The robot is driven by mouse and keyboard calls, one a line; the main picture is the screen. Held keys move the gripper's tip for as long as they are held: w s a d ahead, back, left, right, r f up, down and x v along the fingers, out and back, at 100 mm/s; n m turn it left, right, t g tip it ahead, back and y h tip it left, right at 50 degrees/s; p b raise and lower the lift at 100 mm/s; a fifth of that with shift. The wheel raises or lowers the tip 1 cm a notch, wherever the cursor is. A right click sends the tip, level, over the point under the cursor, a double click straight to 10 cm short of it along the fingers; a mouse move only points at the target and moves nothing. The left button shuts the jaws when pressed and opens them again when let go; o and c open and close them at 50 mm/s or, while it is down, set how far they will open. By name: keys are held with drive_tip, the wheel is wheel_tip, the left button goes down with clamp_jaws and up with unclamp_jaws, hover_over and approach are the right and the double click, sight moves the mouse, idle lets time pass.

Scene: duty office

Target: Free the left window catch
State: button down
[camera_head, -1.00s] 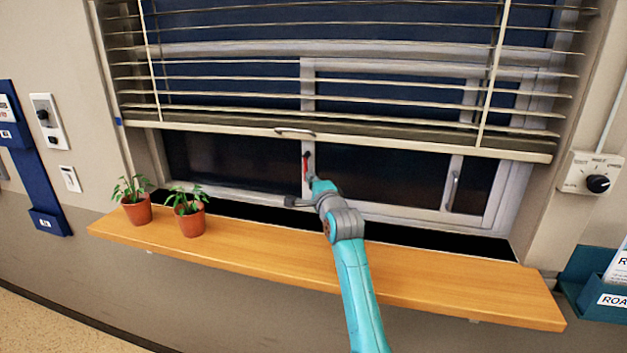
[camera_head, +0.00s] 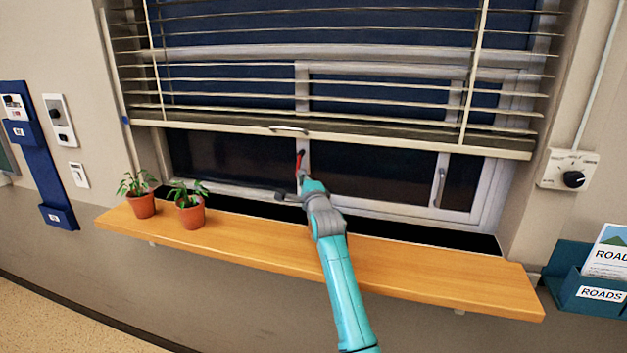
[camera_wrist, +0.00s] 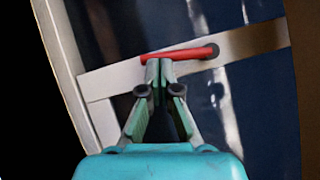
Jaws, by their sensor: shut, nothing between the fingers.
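The red catch handle (camera_head: 299,160) sits on the pale upright frame member of the window, just below the blind's bottom rail. In the wrist view the red handle (camera_wrist: 180,54) lies across the pale bar, with its round pivot end at the right and its free end at the left. My gripper (camera_wrist: 158,64) is shut and empty, its fingertips at the handle near the free end. They look close to it or touching; I cannot tell which. In the head view my gripper's tips are largely hidden by my wrist, just below the catch.
A half-lowered slatted blind (camera_head: 330,136) hangs above the catch. A wooden sill (camera_head: 260,245) runs below, with two potted plants (camera_head: 190,216) and (camera_head: 141,206) at its left. A pale window handle (camera_head: 439,187) is to the right. A dial box (camera_head: 568,171) is on the right wall.

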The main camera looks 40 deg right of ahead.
drive_tip(key=shift+w+a, duration=0.15)
drive_tip(key=shift+w+a+r, duration=0.2)
drive_tip(key=shift+w+a, duration=0.35)
drive_tip(key=shift+w, duration=0.1)
drive_tip(key=shift+w+a+r, duration=0.25)
drive_tip(key=shift+w+a, duration=0.25)
drive_tip(key=shift+w, duration=0.2)
drive_tip(key=shift+w+a+r, duration=0.2)
drive_tip(key=shift+w+a, duration=0.35)
drive_tip(key=shift+w, duration=0.1)
drive_tip(key=shift+w+a+r, duration=0.1)
drive_tip(key=shift+w, duration=0.05)
drive_tip(key=v, duration=1.2)
